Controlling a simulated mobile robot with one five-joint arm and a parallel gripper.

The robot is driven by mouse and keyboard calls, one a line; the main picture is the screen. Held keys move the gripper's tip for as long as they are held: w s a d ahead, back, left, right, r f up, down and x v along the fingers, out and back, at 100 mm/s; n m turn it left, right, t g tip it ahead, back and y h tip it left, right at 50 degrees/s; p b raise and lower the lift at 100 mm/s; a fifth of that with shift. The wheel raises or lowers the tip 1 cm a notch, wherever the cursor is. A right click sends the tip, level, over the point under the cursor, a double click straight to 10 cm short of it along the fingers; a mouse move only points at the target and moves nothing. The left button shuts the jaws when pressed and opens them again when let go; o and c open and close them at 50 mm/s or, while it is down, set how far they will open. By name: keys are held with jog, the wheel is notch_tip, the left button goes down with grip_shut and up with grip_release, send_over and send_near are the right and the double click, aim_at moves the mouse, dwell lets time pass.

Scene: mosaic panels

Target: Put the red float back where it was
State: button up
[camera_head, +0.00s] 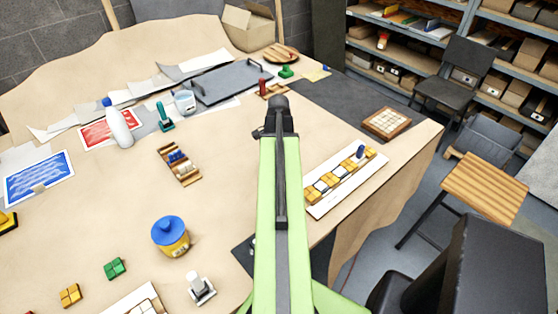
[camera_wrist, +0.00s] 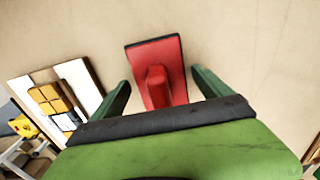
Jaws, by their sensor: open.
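The red float (camera_wrist: 172,56) shows in the wrist view as a flat rectangular plate with a stubby red handle, on the tan surface. My gripper (camera_wrist: 159,80) is open, with one dark green finger on each side of the float. A gap shows between each finger and the float in the picture. In the head view, a red upright piece (camera_head: 263,86) stands just beyond the dark end of my arm. I cannot tell whether it is the same float. My fingers are not clear in the head view.
A white panel with yellow tiles (camera_head: 318,205) lies right of my arm. A green float (camera_head: 287,72) and a grey board (camera_head: 222,85) are at the back. Bare table lies left of my arm.

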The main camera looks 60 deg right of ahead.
notch_tip(320, 180, up, 13)
jog(key=p, duration=1.2)
jog(key=shift+f+p, duration=0.2)
jog(key=shift+p, duration=0.1)
jog(key=shift+f, duration=0.1)
